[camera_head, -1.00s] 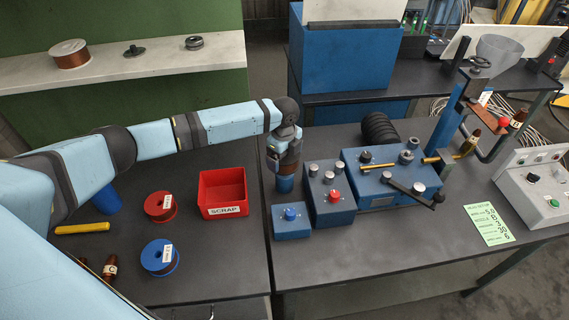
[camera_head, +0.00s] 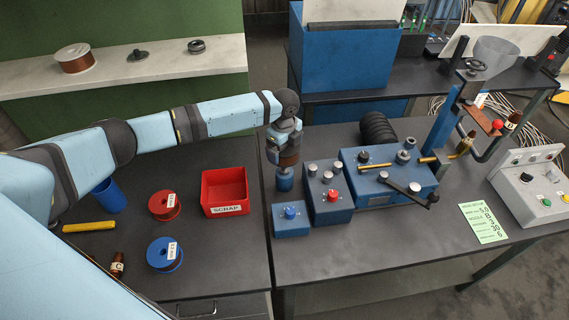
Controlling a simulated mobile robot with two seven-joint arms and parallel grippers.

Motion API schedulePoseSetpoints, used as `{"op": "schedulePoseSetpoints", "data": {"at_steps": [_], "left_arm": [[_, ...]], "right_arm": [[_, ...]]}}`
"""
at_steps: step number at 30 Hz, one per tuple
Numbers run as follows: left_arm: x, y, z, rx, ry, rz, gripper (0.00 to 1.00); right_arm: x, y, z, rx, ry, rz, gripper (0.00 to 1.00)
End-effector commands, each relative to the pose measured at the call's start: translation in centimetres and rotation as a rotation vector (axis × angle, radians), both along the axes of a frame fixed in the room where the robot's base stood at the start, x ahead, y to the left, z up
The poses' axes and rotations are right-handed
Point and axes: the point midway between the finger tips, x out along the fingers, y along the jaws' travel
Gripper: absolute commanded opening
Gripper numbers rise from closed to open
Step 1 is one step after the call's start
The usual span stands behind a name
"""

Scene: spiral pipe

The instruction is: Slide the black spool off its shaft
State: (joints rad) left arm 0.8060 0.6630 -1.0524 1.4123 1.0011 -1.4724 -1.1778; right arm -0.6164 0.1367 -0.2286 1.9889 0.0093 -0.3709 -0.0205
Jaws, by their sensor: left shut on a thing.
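My left arm reaches in from the left, and its gripper (camera_head: 284,150) points down at the left end of the blue machine. My right gripper is not in view.
The blue machine (camera_head: 395,182) with a lever stands to the right, a black ribbed part (camera_head: 378,129) behind it. The red scrap bin (camera_head: 224,190), red spool (camera_head: 164,205) and blue spool (camera_head: 164,254) stand left.

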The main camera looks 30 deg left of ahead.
Motion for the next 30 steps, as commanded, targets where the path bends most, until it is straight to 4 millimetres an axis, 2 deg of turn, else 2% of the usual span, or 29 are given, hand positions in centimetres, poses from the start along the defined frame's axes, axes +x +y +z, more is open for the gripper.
{"op": "schedulePoseSetpoints", "data": {"at_steps": [18, 30], "left_arm": [[0.1, 0.0, 2.6, -0.002, -0.003, 0.000, 0.70], [0.1, -0.1, 2.6, -0.001, -0.003, -0.001, 0.70]], "right_arm": [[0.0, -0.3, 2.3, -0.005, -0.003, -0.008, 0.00], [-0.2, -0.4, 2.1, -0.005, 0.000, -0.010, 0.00]]}}
